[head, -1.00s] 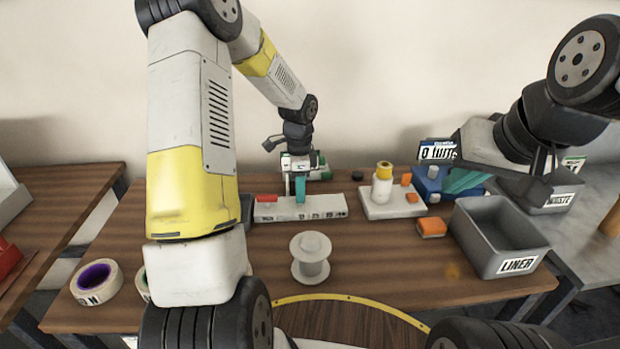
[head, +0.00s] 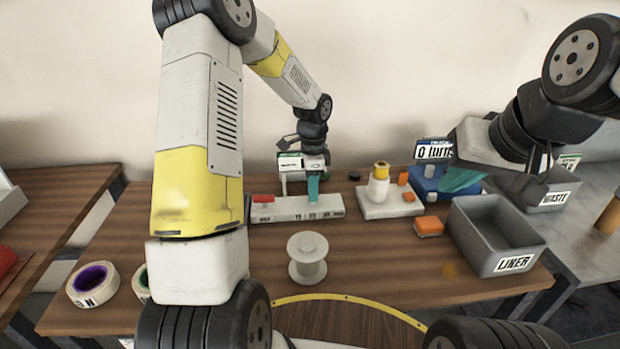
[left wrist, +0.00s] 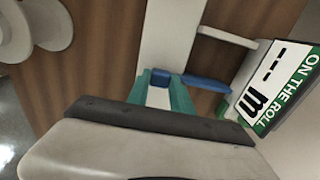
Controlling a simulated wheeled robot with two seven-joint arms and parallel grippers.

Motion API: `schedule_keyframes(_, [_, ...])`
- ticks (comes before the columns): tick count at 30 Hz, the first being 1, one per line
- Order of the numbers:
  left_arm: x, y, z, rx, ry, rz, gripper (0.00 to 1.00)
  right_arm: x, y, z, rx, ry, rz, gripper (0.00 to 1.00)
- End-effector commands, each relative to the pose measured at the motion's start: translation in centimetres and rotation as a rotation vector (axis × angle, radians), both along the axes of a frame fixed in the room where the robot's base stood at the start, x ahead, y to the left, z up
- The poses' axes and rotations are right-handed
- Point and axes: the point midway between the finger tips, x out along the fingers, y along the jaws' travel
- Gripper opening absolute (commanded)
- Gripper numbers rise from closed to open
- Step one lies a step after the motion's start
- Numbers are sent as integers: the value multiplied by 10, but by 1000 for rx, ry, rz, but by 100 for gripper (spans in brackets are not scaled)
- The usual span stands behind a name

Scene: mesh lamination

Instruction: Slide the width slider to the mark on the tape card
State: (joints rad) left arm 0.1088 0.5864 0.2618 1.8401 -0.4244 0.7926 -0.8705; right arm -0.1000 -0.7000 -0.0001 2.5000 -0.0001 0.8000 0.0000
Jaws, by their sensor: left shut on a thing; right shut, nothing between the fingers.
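The white width gauge bar (head: 285,212) lies at the middle of the table, with printed numbers along its front and a red block (head: 263,198) at its left end. My left gripper (head: 313,188) reaches down onto the bar, right of its middle. In the left wrist view its teal fingers are shut on the small blue slider (left wrist: 163,79). My right gripper (head: 463,180) is shut and empty over a blue holder at the right.
A white spool (head: 307,258) stands in front of the bar. A white tray (head: 385,210) with a bottle and orange blocks is to the right. The grey LINER bin (head: 495,238) is at the front right. Tape rolls (head: 94,284) lie at the left.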

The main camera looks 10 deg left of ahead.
Motion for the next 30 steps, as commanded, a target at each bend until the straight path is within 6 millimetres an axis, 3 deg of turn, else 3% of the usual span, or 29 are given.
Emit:
schedule_keyframes(6, [0, 4, 1, 6, 1, 1, 0, 0, 0, 0, 0, 0, 0, 0])
schedule_keyframes(7, [0, 4, 1, 6, 1, 1, 31, 0, 0, 0, 0, 0, 0, 0])
schedule_keyframes(10, [0, 4, 1, 6, 1, 1, 49, 0, 0, 0, 0, 0, 0, 0])
schedule_keyframes(20, [0, 4, 2, 6, 2, 1, 49, 0, 0, 0, 0, 0, 0, 0])
schedule_keyframes(23, [0, 4, 11, 5, -1, 1, 49, 0, 0, 0, 0, 0, 0, 0])
schedule_keyframes(30, [1, 4, 52, 5, -3, 1, 49, 0, 0, 0, 0, 0, 0, 0])
